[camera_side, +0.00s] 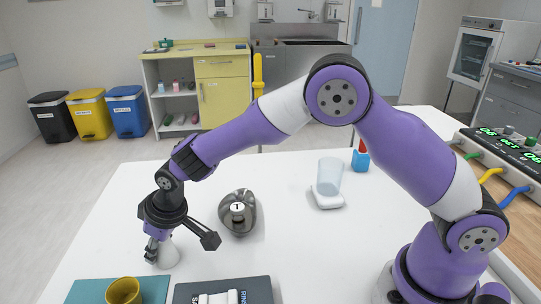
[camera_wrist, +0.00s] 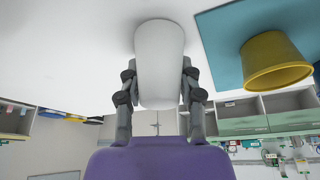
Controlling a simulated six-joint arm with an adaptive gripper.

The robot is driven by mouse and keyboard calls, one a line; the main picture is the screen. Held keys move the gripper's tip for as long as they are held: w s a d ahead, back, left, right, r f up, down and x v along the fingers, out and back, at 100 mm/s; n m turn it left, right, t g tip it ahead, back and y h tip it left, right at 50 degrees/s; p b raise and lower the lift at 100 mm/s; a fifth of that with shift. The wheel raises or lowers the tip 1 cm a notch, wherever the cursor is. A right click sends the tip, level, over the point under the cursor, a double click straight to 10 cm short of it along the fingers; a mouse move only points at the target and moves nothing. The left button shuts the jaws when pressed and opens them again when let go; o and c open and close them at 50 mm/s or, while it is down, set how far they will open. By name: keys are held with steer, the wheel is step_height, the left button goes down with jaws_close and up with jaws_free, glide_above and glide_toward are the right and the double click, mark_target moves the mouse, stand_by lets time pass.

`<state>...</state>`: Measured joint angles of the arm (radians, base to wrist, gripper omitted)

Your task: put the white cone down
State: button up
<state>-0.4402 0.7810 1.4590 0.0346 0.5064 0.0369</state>
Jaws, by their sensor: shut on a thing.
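The white cone (camera_side: 170,254) is upright at the front left of the white table in the side view. My gripper (camera_side: 157,250) comes down over it and is shut on it. In the wrist view the cone (camera_wrist: 160,50) fills the space between the two fingers of my gripper (camera_wrist: 160,88), one on each side. Its wide end is at or very close to the table; I cannot tell whether it touches. The fingers hide part of the cone in the side view.
A yellow cup (camera_side: 123,292) stands on a teal mat (camera_side: 155,286) in front of the cone. A dark tray (camera_side: 262,285) with white items lies to the right. A dark metallic object (camera_side: 238,222) marked T is behind right. A translucent cup (camera_side: 330,172) stands farther back.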

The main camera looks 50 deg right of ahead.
steer(key=o, duration=0.7)
steer(key=shift+f, duration=0.1)
steer(key=shift+o, duration=0.2)
steer(key=s+d+r+m, duration=0.1)
steer(key=s+d+r, duration=0.3)
steer(key=r, duration=0.4)
steer(key=s+d+r, duration=0.3)
steer(key=r, duration=0.4)
steer(key=s+d+r+m+t+h, duration=0.1)
steer(key=s+d+m, duration=0.2)
steer(key=s+d, duration=0.9)
steer(key=s, duration=0.3)
steer(key=shift+s+r+h, duration=0.15)
steer(key=shift+r+h, duration=0.05)
steer(key=shift+h, duration=0.1)
